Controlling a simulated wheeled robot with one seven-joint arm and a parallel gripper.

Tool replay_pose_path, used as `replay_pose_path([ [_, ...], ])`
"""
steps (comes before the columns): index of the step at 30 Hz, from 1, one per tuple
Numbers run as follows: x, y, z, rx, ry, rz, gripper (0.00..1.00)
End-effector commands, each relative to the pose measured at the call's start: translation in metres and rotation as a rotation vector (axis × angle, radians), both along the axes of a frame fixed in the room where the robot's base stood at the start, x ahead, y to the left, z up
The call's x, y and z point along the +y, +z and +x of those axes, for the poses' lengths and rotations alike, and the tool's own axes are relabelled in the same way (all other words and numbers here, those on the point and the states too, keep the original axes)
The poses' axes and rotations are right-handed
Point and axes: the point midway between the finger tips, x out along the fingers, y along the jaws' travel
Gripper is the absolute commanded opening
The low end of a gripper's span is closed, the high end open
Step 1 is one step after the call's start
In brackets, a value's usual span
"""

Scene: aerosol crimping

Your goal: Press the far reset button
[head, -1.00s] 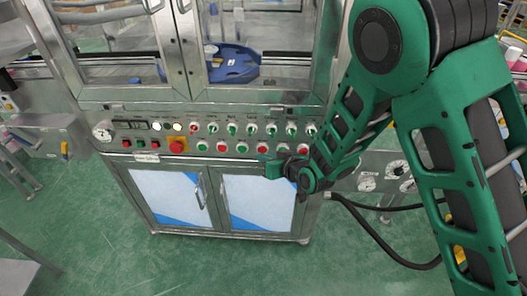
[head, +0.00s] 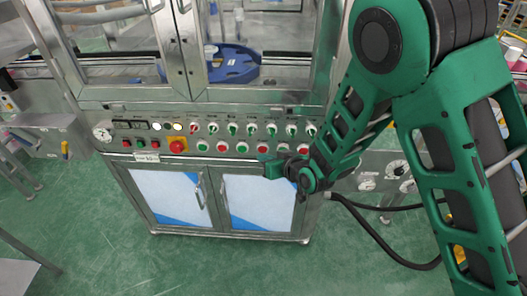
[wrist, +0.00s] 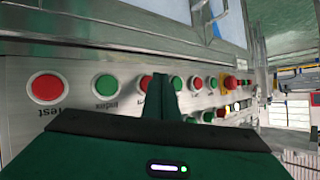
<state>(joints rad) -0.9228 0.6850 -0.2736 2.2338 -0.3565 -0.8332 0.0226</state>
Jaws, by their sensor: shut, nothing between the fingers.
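The control panel (head: 125,128) carries a lower row of red and green round buttons; I cannot tell for sure which is the far reset button. My gripper (head: 268,168) is shut and empty, just in front of and below the right part of the lower row. In the wrist view its fingers (wrist: 160,85) partly cover a smaller red button (wrist: 145,82). Contact with the panel is not clear.
A red emergency button on a yellow plate (head: 177,146) and gauges are on the panel. Switches line the row above. Cabinet doors (head: 165,197) are below, glazed doors above.

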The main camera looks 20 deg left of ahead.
Motion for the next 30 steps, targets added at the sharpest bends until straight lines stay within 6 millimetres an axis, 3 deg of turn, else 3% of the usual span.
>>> replay_pose_path([
  [30,0.0026,0.0010,0.0089,0.000,0.000,0.000,0.00],
])
